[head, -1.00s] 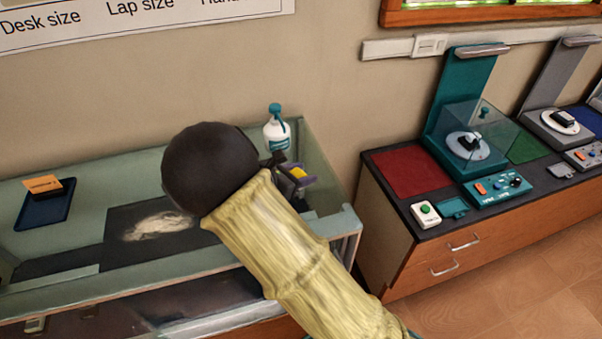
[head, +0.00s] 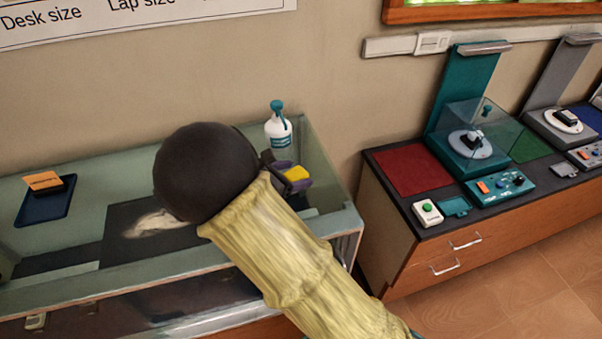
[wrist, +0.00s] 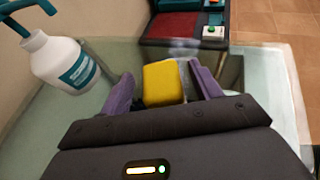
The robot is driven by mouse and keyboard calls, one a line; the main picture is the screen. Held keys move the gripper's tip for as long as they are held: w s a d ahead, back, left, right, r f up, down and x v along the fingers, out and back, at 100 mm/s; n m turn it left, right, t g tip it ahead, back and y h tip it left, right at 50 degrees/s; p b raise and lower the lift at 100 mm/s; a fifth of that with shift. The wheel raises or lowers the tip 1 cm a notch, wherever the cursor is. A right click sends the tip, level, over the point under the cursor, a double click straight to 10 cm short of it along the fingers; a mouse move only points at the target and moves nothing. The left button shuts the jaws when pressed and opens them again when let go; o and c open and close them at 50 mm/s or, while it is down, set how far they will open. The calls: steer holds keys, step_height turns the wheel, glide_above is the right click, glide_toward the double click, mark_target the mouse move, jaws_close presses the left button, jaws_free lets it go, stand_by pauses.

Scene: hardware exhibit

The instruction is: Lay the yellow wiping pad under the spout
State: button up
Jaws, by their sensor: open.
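The yellow wiping pad (head: 297,173) is in the right end of the glass-walled case. In the wrist view the pad (wrist: 163,84) shows between the two purple fingers of my gripper (wrist: 161,74). The fingers are open, one on each side of it; I cannot tell whether either touches it. In the head view my gripper (head: 290,176) is partly hidden behind my dark wrist joint. A white bottle with a teal label (head: 278,133) and a teal pump spout stands upright behind the pad. In the wrist view the bottle (wrist: 62,66) is at upper left, its spout (wrist: 33,10) cut by the edge.
The case's pale rim (head: 345,222) and glass walls surround the pad and bottle. A blue tray (head: 42,208) with a dark block and orange card is at the case's left. A counter (head: 408,208) with teal and grey devices stands to the right, across a gap.

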steer(key=b+v, duration=0.1)
steer(key=v, duration=0.7)
steer(key=shift+s+a+r, duration=0.1)
steer(key=shift+s+a, duration=0.1)
steer(key=shift+a, duration=0.05)
stand_by(0.4)
